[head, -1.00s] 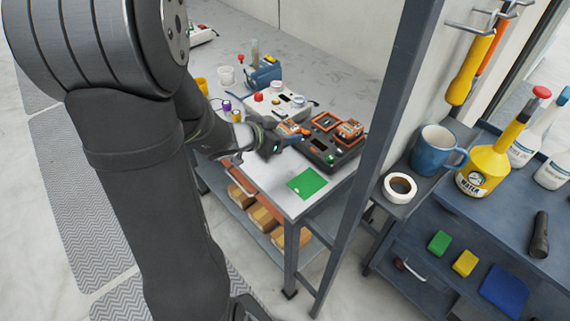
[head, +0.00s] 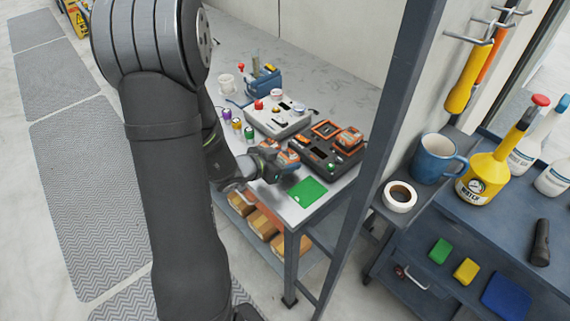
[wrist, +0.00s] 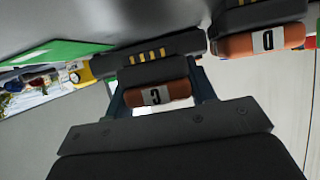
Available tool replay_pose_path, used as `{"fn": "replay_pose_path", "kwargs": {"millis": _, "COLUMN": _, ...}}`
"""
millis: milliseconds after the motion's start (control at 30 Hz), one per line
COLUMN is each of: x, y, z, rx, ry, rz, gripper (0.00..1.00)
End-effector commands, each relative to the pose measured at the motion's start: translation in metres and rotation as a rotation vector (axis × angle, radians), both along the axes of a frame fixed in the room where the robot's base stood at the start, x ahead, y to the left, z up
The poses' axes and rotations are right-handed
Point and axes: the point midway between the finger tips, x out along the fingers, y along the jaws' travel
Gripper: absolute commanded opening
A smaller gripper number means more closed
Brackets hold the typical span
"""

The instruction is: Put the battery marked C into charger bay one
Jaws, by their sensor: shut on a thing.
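The battery marked C (wrist: 155,95) is an orange and dark grey block with yellow contacts. In the wrist view it sits between the two fingers of my gripper (wrist: 160,88), which is shut on it. In the head view my gripper (head: 277,165) is at the table's front edge, left of the charger. The charger (head: 322,161) is a black unit with orange-framed bays, one holding an orange battery (head: 350,138). I cannot read its bay numbers. A second loose battery, with a label like D (wrist: 265,40), lies beside the held one in the wrist view.
A green card (head: 307,192) lies at the near table corner. A grey-white device with a red knob (head: 280,117) stands behind the charger. Small coloured cylinders (head: 237,125) stand left of it. A dark post (head: 385,125) rises just right of the table.

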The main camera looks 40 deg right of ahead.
Motion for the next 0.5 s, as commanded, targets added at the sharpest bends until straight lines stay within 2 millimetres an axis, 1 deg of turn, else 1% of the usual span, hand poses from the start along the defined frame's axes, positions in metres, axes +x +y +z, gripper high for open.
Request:
{"fn": "replay_pose_path", "kwargs": {"millis": 33, "x": 0.000, "y": 0.000, "z": -0.007, "rx": 0.001, "ry": 0.003, "rz": 0.000, "gripper": 0.12}}
{"fn": "replay_pose_path", "kwargs": {"millis": 167, "x": 0.000, "y": 0.000, "z": -0.017, "rx": 0.000, "ry": 0.002, "rz": 0.001, "gripper": 0.12}}
{"fn": "replay_pose_path", "kwargs": {"millis": 500, "x": 0.000, "y": 0.000, "z": -0.018, "rx": -0.001, "ry": -0.001, "rz": 0.000, "gripper": 0.12}}
